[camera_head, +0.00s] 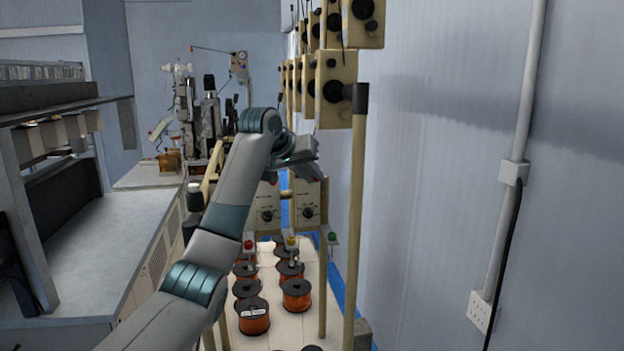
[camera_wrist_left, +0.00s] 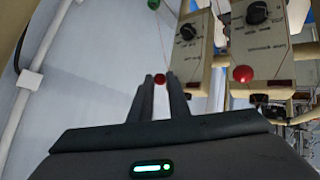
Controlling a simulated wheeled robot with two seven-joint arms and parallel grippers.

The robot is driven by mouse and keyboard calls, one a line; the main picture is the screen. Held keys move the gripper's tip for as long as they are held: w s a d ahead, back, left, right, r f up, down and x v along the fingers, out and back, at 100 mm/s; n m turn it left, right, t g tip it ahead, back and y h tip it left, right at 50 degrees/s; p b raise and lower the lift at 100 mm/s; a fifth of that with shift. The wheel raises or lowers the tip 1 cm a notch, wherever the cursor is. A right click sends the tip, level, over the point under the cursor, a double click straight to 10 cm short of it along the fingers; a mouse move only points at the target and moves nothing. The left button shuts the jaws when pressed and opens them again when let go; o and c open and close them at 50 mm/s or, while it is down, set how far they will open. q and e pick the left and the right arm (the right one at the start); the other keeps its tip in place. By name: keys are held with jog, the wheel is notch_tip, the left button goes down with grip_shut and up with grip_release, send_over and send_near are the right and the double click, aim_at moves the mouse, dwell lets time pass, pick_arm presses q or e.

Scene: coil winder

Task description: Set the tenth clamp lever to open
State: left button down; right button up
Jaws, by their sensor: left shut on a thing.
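My left gripper (camera_head: 310,172) reaches in beside the wooden frame of the winder, near the lower cream boxes. In the left wrist view its two dark fingers (camera_wrist_left: 160,82) are closed on a small round red knob (camera_wrist_left: 159,78), which shows between the fingertips. I take this knob to be the end of a clamp lever. The lever's arm and its angle are hidden, and I cannot tell its number. Another red knob (camera_wrist_left: 242,73) and a green knob (camera_wrist_left: 153,4) show apart from the fingers. My right gripper is not in view.
Cream boxes with black dials (camera_head: 307,205) hang behind the gripper. More boxes with black discs (camera_head: 336,90) hang above. A wooden post (camera_head: 355,220) stands to the right. Copper wire spools (camera_head: 296,294) stand on a pale board below. A grey bench (camera_head: 90,240) is on the left.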

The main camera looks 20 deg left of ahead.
pick_arm(q)
jog(key=shift+r, duration=0.2)
jog(key=c, duration=1.8)
grip_release()
jog(key=shift+c, duration=0.2)
jog(key=shift+o, duration=0.9)
jog(key=shift+w+f, duration=0.1)
jog(key=b+v, duration=0.8)
jog(key=v, duration=0.9)
